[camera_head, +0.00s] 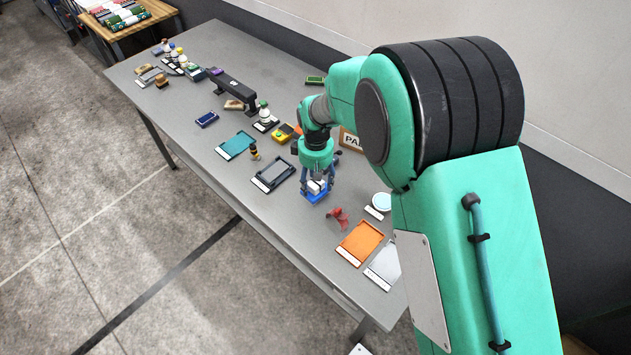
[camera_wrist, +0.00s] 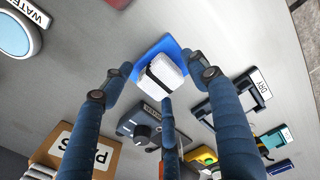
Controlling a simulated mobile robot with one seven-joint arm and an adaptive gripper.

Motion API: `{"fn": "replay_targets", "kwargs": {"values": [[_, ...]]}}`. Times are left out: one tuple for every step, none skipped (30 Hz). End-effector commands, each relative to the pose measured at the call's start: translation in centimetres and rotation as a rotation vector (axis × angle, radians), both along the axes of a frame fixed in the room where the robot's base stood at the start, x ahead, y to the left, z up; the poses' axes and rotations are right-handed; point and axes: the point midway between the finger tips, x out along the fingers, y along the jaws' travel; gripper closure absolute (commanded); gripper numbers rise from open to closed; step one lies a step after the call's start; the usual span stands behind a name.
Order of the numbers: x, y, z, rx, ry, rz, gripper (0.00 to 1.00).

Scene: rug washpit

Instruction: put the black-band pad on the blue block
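The black-band pad (camera_wrist: 160,72) is a small white block with a black band across it. The head view also shows the white pad (camera_head: 316,186) low in my gripper. The bright blue block (camera_wrist: 158,46) shows just past and under the pad in the wrist view. It also shows under my gripper in the head view (camera_head: 313,197). The pad appears over the block; whether it touches the block is hard to tell.
A dark-framed tray (camera_head: 273,175) lies left of my gripper, and a red item (camera_head: 338,217) lies just in front. An orange tray (camera_head: 360,242) and a grey-white tray (camera_head: 384,265) lie nearer the table's front end. A round white-blue dish (camera_head: 381,202) stands to the right.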

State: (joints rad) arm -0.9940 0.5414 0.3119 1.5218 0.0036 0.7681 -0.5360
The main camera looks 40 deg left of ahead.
Motion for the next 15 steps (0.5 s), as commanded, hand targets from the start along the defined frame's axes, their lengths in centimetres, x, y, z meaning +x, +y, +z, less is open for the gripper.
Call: {"fn": "replay_targets", "kwargs": {"values": [[0.0, 0.0, 0.0, 0.0, 0.0, 0.0, 0.41], [0.0, 0.0, 0.0, 0.0, 0.0, 0.0, 0.41], [0.0, 0.0, 0.0, 0.0, 0.0, 0.0, 0.41], [0.0, 0.0, 0.1, 0.0, 0.0, 0.0, 0.41], [0.0, 0.0, 0.1, 0.0, 0.0, 0.0, 0.41], [0.0, 0.0, 0.2, 0.0, 0.0, 0.0, 0.41], [0.0, 0.0, 0.3, 0.0, 0.0, 0.0, 0.41], [0.0, 0.0, 0.5, 0.001, 0.0, 0.0, 0.41], [0.0, 0.0, 0.7, 0.001, -0.001, 0.0, 0.41], [0.0, 0.0, 0.9, 0.001, -0.001, 0.0, 0.41], [0.0, 0.0, 1.2, 0.001, -0.001, 0.0, 0.41], [0.0, 0.0, 1.6, 0.002, -0.001, 0.0, 0.41], [0.0, 0.1, 1.9, 0.002, -0.001, 0.0, 0.41], [0.0, 0.1, 2.3, 0.002, -0.001, 0.0, 0.41], [0.0, 0.0, 2.9, 0.002, -0.001, 0.0, 0.41]]}}
